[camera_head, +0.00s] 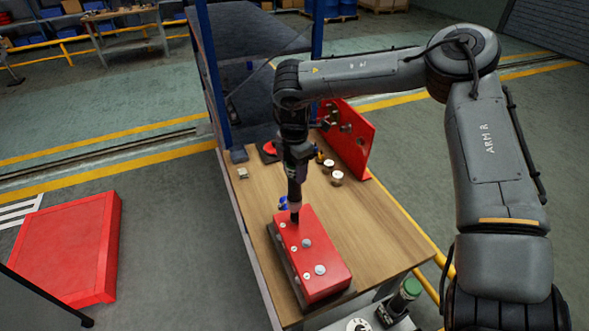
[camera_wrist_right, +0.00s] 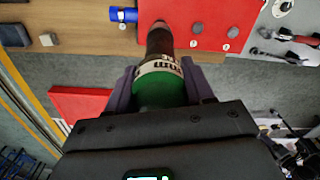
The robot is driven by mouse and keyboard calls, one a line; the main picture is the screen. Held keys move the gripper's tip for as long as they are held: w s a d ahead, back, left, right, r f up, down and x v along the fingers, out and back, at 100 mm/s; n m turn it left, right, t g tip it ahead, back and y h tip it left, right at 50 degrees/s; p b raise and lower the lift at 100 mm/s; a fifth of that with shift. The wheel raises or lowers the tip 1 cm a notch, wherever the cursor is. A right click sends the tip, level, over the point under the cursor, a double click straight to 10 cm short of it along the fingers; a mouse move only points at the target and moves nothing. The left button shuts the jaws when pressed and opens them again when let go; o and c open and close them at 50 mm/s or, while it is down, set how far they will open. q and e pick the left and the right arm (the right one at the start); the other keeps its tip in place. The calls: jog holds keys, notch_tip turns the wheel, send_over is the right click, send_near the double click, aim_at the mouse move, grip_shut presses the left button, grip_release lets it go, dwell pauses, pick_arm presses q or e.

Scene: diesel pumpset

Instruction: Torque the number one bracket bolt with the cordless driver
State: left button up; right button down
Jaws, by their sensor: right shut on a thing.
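My right gripper (camera_head: 297,155) hangs over the workbench, shut on the cordless driver (camera_head: 294,188). In the right wrist view the gripper (camera_wrist_right: 160,80) has its dark fingers on both sides of the driver's green body (camera_wrist_right: 160,93). The driver points down, and its nose is at the far left end of the red bracket block (camera_head: 322,262). This block also shows in the right wrist view (camera_wrist_right: 212,18). Several pale round bolt heads (camera_head: 306,243) sit on its top. The bolt under the nose is hidden, and I cannot tell whether the tip touches it. My left gripper is out of view.
The red block rests on a dark base on the wooden bench (camera_head: 385,235). A red upright panel (camera_head: 350,140) stands behind, with white-topped cups (camera_head: 337,177) near it. A blue item (camera_wrist_right: 124,15) lies close beside the driver's nose. The bench's right side is clear.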

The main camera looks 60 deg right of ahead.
dwell(0.3)
jog(key=shift+f+b, duration=0.3)
jog(key=shift+b, duration=0.05)
dwell(0.4)
jog(key=shift+f, duration=0.15)
dwell(0.6)
jog(key=shift+f, duration=0.1)
dwell(0.7)
dwell(0.5)
